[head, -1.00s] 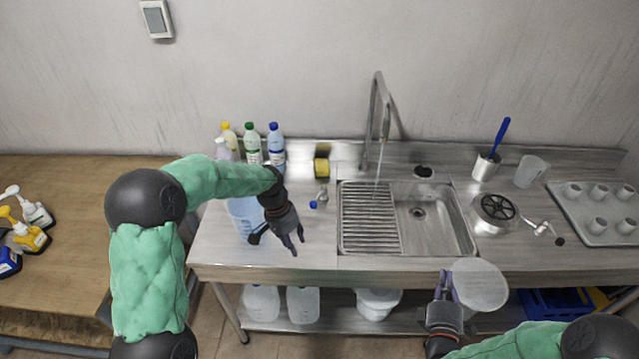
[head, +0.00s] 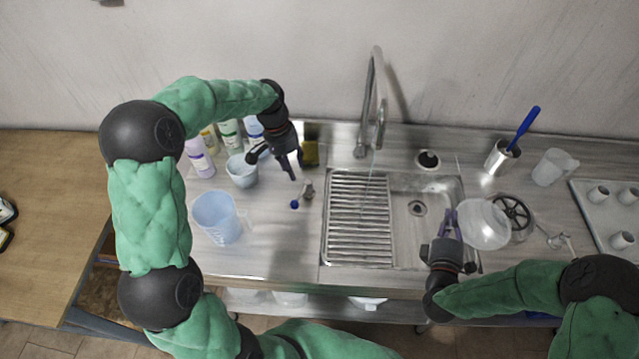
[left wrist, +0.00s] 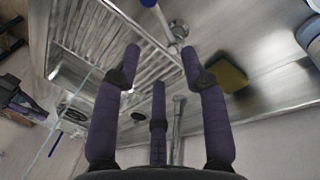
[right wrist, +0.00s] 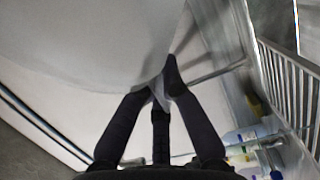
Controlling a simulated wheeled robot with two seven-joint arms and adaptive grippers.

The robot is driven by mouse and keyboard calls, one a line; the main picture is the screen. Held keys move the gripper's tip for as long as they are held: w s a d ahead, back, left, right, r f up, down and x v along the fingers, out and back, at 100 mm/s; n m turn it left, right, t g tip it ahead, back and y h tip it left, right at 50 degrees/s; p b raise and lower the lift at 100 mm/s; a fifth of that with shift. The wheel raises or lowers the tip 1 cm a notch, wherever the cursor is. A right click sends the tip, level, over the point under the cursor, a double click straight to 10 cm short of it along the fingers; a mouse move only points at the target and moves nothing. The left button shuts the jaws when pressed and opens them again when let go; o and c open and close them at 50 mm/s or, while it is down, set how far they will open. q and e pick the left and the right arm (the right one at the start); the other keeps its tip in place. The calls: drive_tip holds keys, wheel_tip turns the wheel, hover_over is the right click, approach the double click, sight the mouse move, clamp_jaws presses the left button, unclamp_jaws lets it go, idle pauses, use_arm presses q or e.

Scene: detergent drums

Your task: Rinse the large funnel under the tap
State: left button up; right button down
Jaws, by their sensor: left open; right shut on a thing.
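The large funnel (head: 484,224), translucent white, is gripped in my right gripper (head: 450,228) above the right side of the sink (head: 446,187). In the right wrist view its pale wall (right wrist: 90,50) fills the upper left, with the fingers closed at its narrow part. The tap (head: 374,80) rises behind the sink, and a thin stream of water runs from its spout; the funnel is to the right of that stream. My left gripper (head: 291,169) is open and empty above the counter left of the sink. It also shows in the left wrist view (left wrist: 162,65).
A metal fitting with a blue end (head: 301,196) lies below my left gripper, near a yellow sponge (head: 310,153). A blue jug (head: 216,218), a small blue vessel (head: 242,171) and bottles stand left. A black strainer (head: 513,212) and a cup with a blue-handled brush (head: 502,157) stand right.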

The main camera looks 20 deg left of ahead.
sight(301, 195)
use_arm(q)
drive_tip(key=f, duration=0.3)
drive_tip(key=d+f+b, duration=0.1)
drive_tip(key=f, duration=0.3)
drive_tip(key=d+f, duration=0.1)
drive_tip(key=f, duration=0.2)
drive_tip(key=shift+s+f+b, duration=0.15)
drive_tip(key=shift+f+b, duration=0.15)
drive_tip(key=shift+f, duration=0.1)
clamp_jaws()
